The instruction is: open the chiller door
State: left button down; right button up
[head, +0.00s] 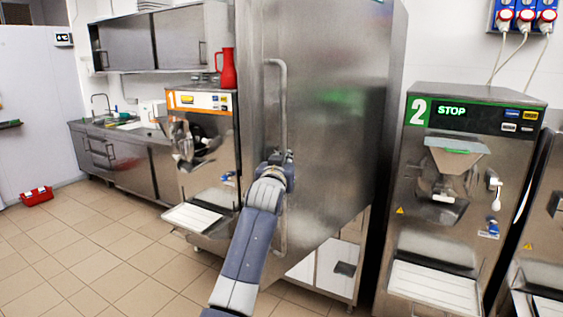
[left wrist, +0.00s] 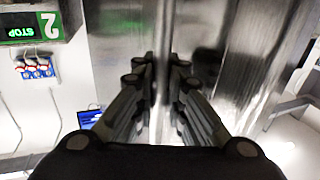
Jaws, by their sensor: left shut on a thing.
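The chiller is the tall stainless cabinet in the middle of the head view, and its broad door (head: 335,110) faces me at an angle. A long vertical bar handle (head: 283,105) runs down the door's left part. My left gripper (head: 281,160) is shut on the handle around its middle height; my own forearm hides part of the bar below. In the left wrist view the two dark fingers (left wrist: 158,85) close in on the handle bar (left wrist: 160,120) from both sides, with shiny steel behind. I cannot tell whether the door is ajar. My right gripper is not in view.
Machine 1 (head: 207,150) stands close left of the chiller, with a red jug (head: 228,70) on top. Machine 2 (head: 450,190) stands to the right. The tiled floor (head: 110,250) is clear at the left, apart from a red box (head: 36,196) by the wall.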

pick_arm(q)
jog(key=shift+f, duration=0.3)
jog(key=c, duration=1.8)
grip_release()
jog(key=shift+a, duration=0.1)
jog(key=shift+o, duration=0.8)
jog(key=shift+s+a+r, duration=0.1)
jog(key=shift+s, duration=0.05)
jog(key=shift+s+r, duration=0.1)
jog(key=shift+r, duration=0.05)
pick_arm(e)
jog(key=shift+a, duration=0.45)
pick_arm(q)
jog(key=s, duration=0.7)
jog(key=shift+s+a, duration=0.2)
jog(key=shift+a, duration=0.15)
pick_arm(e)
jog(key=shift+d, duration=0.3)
